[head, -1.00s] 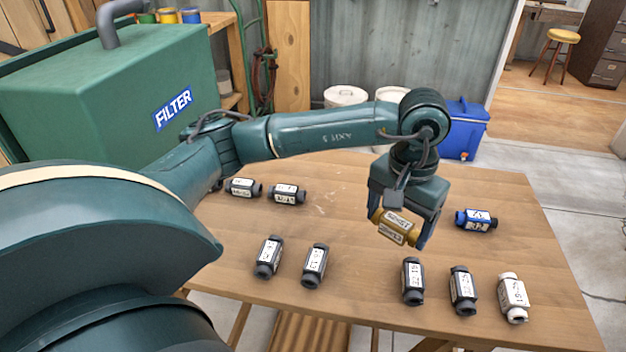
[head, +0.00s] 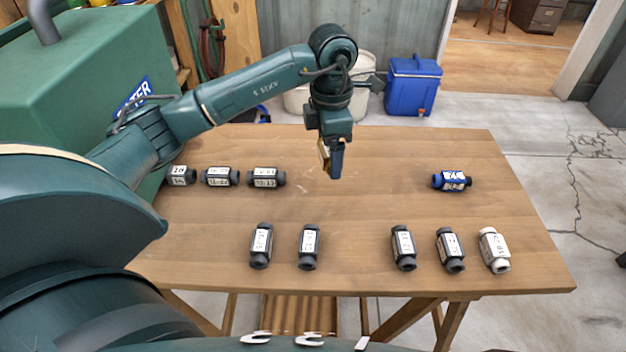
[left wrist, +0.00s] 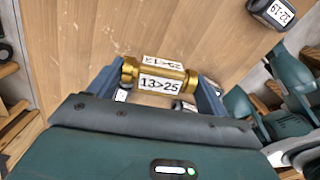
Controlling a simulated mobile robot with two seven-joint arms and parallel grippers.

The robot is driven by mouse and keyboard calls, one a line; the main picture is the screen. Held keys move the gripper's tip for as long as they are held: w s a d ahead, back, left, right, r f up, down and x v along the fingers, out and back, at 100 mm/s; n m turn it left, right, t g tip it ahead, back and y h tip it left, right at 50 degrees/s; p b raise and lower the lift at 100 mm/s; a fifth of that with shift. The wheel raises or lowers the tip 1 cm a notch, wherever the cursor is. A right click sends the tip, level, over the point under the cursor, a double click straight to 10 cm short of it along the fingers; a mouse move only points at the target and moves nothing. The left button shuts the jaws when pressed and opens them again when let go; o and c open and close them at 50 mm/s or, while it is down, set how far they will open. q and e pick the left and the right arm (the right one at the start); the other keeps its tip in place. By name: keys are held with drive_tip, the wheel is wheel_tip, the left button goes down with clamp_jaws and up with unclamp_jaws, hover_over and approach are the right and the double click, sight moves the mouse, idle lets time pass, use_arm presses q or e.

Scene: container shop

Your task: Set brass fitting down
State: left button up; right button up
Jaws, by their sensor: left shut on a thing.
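The brass fitting (left wrist: 160,76) is gold with a white label reading 13>25 in the left wrist view. My left gripper (head: 331,168) is shut on it, with one blue finger at each end. In the head view the brass fitting (head: 323,155) is mostly hidden by the gripper, which hangs at the back middle of the wooden table (head: 350,205). The fitting appears to be above the tabletop; the exact gap cannot be told. My right gripper is not in view.
Three dark fittings (head: 220,176) lie in a row at back left. Several dark fittings (head: 309,246) and a white fitting (head: 494,250) line the front. A blue fitting (head: 452,181) lies at right. The tabletop between the back-left row and the blue fitting is clear.

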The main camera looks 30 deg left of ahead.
sight(313, 184)
use_arm(q)
drive_tip(key=a+n, duration=0.1)
drive_tip(key=n, duration=0.5)
drive_tip(key=w+a+n, duration=0.1)
drive_tip(key=n, duration=0.2)
drive_tip(key=shift+a+r+p, duration=0.2)
drive_tip(key=shift+a+p, duration=0.15)
drive_tip(key=shift+p, duration=0.05)
drive_tip(key=f+n, duration=0.2)
drive_tip(key=f, duration=0.1)
drive_tip(key=a+f+n, duration=0.1)
drive_tip(key=f+n, duration=0.1)
drive_tip(key=f, duration=0.1)
drive_tip(key=f+n, duration=0.2)
drive_tip(key=f, duration=0.2)
drive_tip(key=shift+w+a+n, duration=0.15)
drive_tip(key=shift+a+n, duration=0.15)
drive_tip(key=shift+a, duration=0.1)
drive_tip(key=shift+f, duration=0.15)
drive_tip(key=o, duration=0.6)
drive_tip(key=shift+o, duration=0.8)
